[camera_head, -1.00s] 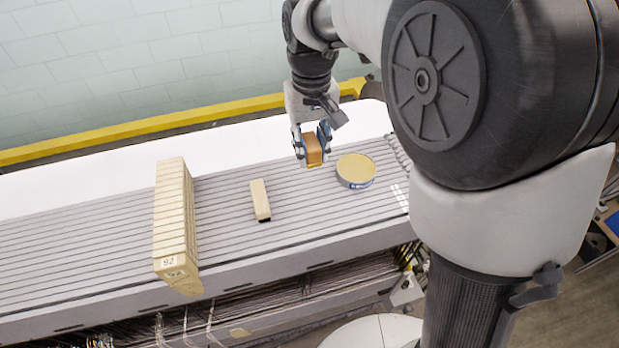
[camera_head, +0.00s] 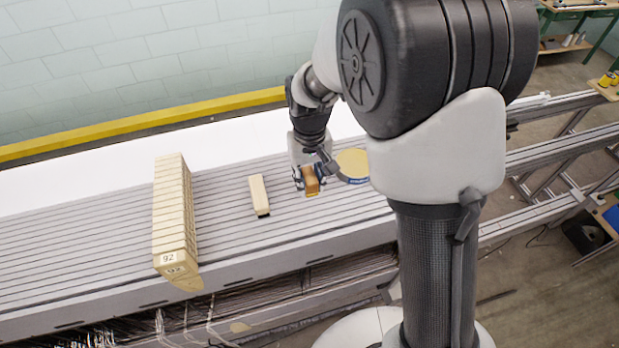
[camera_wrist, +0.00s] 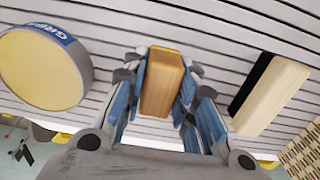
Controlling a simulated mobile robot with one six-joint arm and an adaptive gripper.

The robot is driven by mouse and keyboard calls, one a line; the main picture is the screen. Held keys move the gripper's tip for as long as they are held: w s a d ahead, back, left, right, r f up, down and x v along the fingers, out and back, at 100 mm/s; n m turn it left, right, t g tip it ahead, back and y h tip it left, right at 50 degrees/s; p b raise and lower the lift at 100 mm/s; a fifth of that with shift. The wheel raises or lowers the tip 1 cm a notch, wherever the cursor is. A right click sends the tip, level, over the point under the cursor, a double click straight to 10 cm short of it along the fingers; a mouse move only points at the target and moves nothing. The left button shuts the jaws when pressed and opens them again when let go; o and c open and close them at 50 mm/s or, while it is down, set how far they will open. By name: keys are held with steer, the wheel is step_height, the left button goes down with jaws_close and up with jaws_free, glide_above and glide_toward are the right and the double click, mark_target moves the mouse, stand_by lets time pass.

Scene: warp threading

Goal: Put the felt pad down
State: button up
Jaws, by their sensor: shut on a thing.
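My gripper (camera_head: 311,184) is shut on a small brown block, the felt pad (camera_head: 312,186), and points down over the grey slatted surface (camera_head: 225,205). In the wrist view the felt pad (camera_wrist: 161,82) sits between the blue fingers of my gripper (camera_wrist: 163,95), with the slats behind it. I cannot tell whether the pad touches the slats. A round tin (camera_head: 352,164) with a yellow top stands just right of my gripper, partly hidden by my arm. It also shows at the left of the wrist view (camera_wrist: 42,70).
A pale wooden block with a dark underside (camera_head: 259,195) lies left of my gripper. A long row of tan cards marked 92 (camera_head: 173,215) stands farther left. Bare slats lie between them. A white strip (camera_head: 80,188) and a yellow rail (camera_head: 120,130) run behind.

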mark_target(309, 176)
steer(key=shift+f, duration=0.2)
steer(key=o, duration=0.9)
steer(key=shift+o, duration=0.2)
steer(key=shift+r, duration=0.15)
step_height(309, 176, up, 12)
steer(key=s+d+r+m+t, duration=0.1)
steer(key=s+d+r, duration=0.2)
steer(key=s+r, duration=0.15)
steer(key=s+d+r+t, duration=0.1)
steer(key=s+d+r, duration=0.2)
steer(key=s, duration=0.2)
steer(key=s+d+f+m+t, duration=0.1)
steer(key=s+d+t, duration=0.1)
steer(key=s, duration=1.1)
steer(key=shift+d+t, duration=0.3)
steer(key=shift+d, duration=0.5)
